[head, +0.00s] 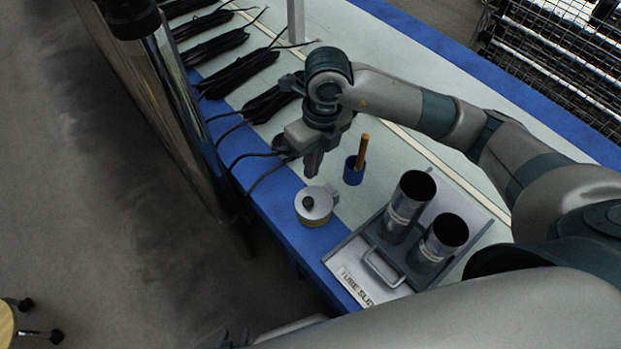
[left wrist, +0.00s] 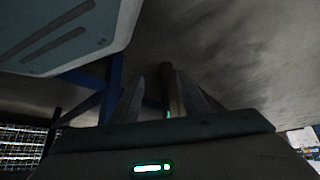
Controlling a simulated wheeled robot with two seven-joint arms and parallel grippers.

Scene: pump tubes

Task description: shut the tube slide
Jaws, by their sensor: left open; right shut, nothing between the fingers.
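The tube slide is a dark grey carrier (head: 408,262) with a pale handle (head: 382,269). It sits on a light plate (head: 357,283) lettered "TUBE SLI…" at the bench edge. Two dark-mouthed metal tubes, one taller (head: 401,212) and one shorter (head: 432,254), stand upright in it. Bare plate shows in front and behind. My right gripper (head: 313,170) points down, shut and empty, up and left of the slide and apart from it. My left gripper (left wrist: 158,85) has its fingers apart in the left wrist view, away from the slide. I cannot make it out clearly in the head view.
Black cable bundles (head: 213,47) lie along the bench. A shiny pole (head: 165,85) rises at left. A wire rack (head: 560,60) stands behind.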

